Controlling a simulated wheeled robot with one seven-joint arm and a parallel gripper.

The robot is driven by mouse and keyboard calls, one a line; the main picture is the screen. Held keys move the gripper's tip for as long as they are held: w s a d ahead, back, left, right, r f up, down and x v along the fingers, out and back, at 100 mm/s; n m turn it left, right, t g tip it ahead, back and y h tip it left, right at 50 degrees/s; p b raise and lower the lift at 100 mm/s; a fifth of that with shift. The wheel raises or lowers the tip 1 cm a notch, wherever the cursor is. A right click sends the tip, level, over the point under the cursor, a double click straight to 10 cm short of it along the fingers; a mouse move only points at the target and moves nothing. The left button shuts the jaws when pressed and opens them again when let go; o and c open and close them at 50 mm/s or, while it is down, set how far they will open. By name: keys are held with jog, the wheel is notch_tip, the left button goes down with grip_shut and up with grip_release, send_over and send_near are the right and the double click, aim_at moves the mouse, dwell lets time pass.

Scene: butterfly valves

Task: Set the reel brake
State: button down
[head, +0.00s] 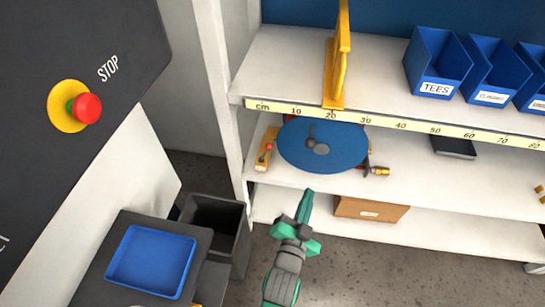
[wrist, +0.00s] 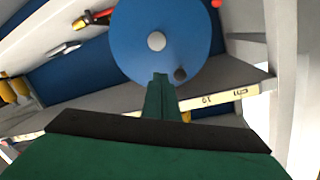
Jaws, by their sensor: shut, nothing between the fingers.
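A blue round reel (head: 335,148) with a grey hub and a dark crank knob sits on the middle shelf; the reel fills the upper middle of the wrist view (wrist: 135,35). At its left edge is a yellow piece with a red-tipped part (head: 266,148), possibly the brake; a red bit (wrist: 217,3) shows at the top of the wrist view. My green gripper (head: 309,193) is in front of and below the reel, apart from the yellow piece. Its fingers (wrist: 160,80) are together and empty. Whether they touch the reel I cannot tell.
A brass-tipped nozzle (head: 377,171) sticks out right of the reel. A yellow ruler strip (head: 400,125) runs along the shelf edge above. A white upright (head: 226,90) stands to the left. A cardboard box (head: 370,209) lies on the bottom shelf. Blue bins (head: 437,65) stand above right.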

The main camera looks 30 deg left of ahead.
jog(key=s+d+f+n+h, duration=0.1)
jog(key=s+d, duration=0.4)
jog(key=s, duration=0.4)
jog(key=s+d+f+h, duration=0.2)
jog(key=s+d, duration=0.3)
jog(key=s, duration=0.4)
jog(key=s+d+f+n+h, duration=0.1)
jog(key=s+d, duration=0.3)
jog(key=s, duration=0.5)
jog(key=shift+s+d+f+n+g, duration=0.25)
jog(key=shift+s+d+n+g, duration=0.05)
jog(key=shift+s+d+g, duration=0.1)
